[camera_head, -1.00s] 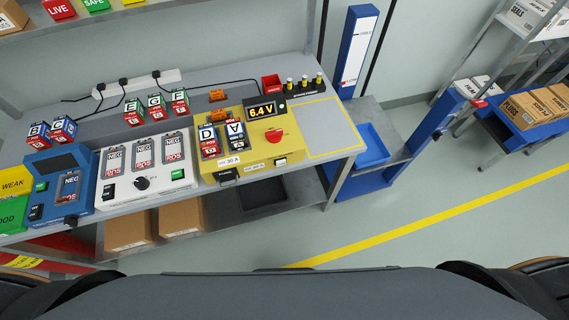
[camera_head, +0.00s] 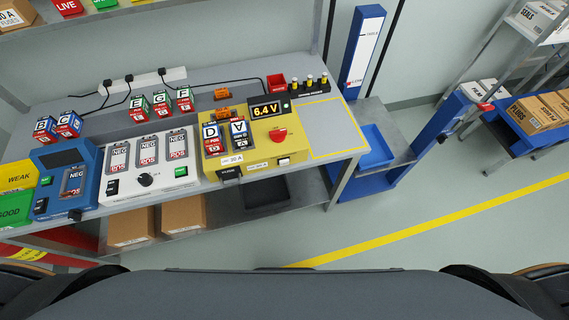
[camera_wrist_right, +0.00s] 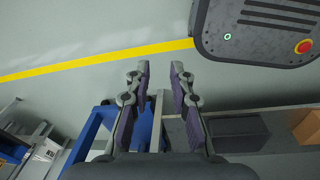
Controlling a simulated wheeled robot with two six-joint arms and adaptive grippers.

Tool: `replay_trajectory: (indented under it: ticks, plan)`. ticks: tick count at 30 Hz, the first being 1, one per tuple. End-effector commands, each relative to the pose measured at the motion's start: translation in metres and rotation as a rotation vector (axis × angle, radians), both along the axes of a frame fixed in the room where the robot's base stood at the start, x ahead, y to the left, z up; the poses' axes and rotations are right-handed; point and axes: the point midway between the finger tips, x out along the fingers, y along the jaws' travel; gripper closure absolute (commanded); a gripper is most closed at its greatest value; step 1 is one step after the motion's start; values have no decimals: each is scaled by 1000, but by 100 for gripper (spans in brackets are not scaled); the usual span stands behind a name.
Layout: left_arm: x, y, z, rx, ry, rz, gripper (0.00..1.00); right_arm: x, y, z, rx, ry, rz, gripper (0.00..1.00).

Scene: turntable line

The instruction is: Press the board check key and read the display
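The yellow board unit (camera_head: 258,150) sits at the right part of the bench in the head view. Its display (camera_head: 264,110) reads 6.4 V in yellow digits, with a small green light beside it. Blocks D (camera_head: 213,139) and A (camera_head: 239,134) stand in its two bays. A red knob (camera_head: 278,134) is on its top. On its front edge are a black part (camera_head: 229,173) and a small pale key (camera_head: 284,161); their lettering is too small to read surely. My right gripper (camera_wrist_right: 159,70) is open and empty over the floor in the right wrist view. My left gripper is out of view.
Left of it are a white three-bay unit (camera_head: 150,181) and a blue unit (camera_head: 88,160). Blocks E, G and F stand behind the white unit; B and C behind the blue one. A yellow-outlined bench area (camera_head: 338,128) to the right is clear. A blue bin (camera_head: 374,145) stands beyond.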

Motion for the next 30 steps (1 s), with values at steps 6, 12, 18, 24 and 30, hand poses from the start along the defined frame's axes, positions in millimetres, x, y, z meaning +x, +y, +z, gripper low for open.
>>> replay_trajectory:
  ticks: [6,12,18,24,30]
  plan:
    - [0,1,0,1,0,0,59,0,3,0,4,-1,-2,100]
    - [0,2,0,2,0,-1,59,0,4,0,4,-1,-2,100]
    - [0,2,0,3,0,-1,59,1,4,0,4,-1,-2,100]
    - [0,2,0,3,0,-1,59,1,4,0,4,-2,-1,100]
    - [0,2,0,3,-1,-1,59,1,3,0,3,-2,-1,100]
